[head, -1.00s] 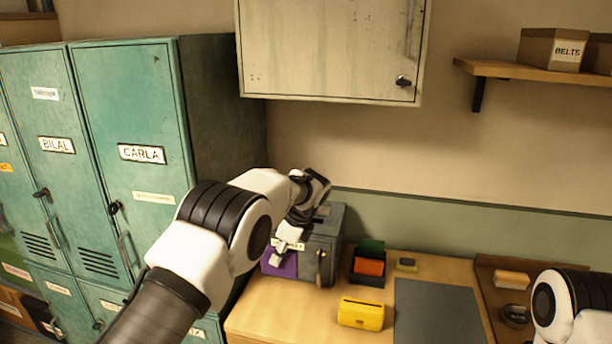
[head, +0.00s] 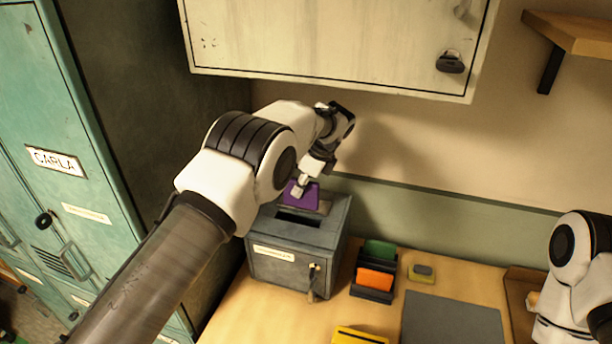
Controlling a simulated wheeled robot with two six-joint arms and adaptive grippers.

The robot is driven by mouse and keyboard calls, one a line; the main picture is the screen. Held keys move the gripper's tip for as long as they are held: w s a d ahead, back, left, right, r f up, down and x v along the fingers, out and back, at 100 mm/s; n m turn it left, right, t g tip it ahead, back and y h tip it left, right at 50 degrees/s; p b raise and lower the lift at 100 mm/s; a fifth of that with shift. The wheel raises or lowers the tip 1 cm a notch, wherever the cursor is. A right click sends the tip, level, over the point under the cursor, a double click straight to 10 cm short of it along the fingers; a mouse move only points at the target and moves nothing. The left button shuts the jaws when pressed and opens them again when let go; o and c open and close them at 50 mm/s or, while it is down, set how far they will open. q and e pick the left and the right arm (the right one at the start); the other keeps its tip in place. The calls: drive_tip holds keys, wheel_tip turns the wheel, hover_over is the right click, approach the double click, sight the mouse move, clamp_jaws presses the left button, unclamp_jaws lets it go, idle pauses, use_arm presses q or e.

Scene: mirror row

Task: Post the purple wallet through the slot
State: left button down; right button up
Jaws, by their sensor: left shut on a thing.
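The purple wallet (head: 303,193) is held in my left gripper (head: 301,187), above the back part of a grey metal box. The grey box (head: 293,268) stands on the table and has a dark slot (head: 298,219) in its top, a white label and a key on its front. The wallet appears just behind the slot in the picture; I cannot tell its exact height over the box. My right arm (head: 578,275) shows at the right edge, and its fingertips are not visible.
Right of the box stands a black holder (head: 371,294) with a green and an orange wallet. A yellow wallet (head: 360,336), a small sponge-like block (head: 421,273) and a dark mat (head: 452,318) lie on the table. A wall cabinet (head: 330,45) hangs above; teal lockers (head: 75,120) stand left.

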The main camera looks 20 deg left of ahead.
sight(299, 203)
use_arm(q)
drive_tip(key=f, duration=0.2)
drive_tip(key=s+f, duration=0.1)
drive_tip(key=f, duration=0.1)
drive_tip(key=shift+s+b, duration=0.2)
drive_tip(key=shift+b, duration=0.15)
drive_tip(key=shift+w+a+f, duration=0.1)
drive_tip(key=shift+f, duration=0.3)
drive_tip(key=shift+s, duration=0.55)
drive_tip(key=c, duration=1)
unclamp_jaws()
drive_tip(key=shift+w+f, duration=0.15)
drive_tip(key=shift+w, duration=0.15)
drive_tip(key=o, duration=0.9)
drive_tip(key=shift+s, duration=0.2)
drive_tip(key=shift+o, duration=0.5)
drive_tip(key=shift+w, duration=0.15)
use_arm(e)
drive_tip(key=shift+s+f, duration=0.4)
drive_tip(key=shift+s, duration=0.3)
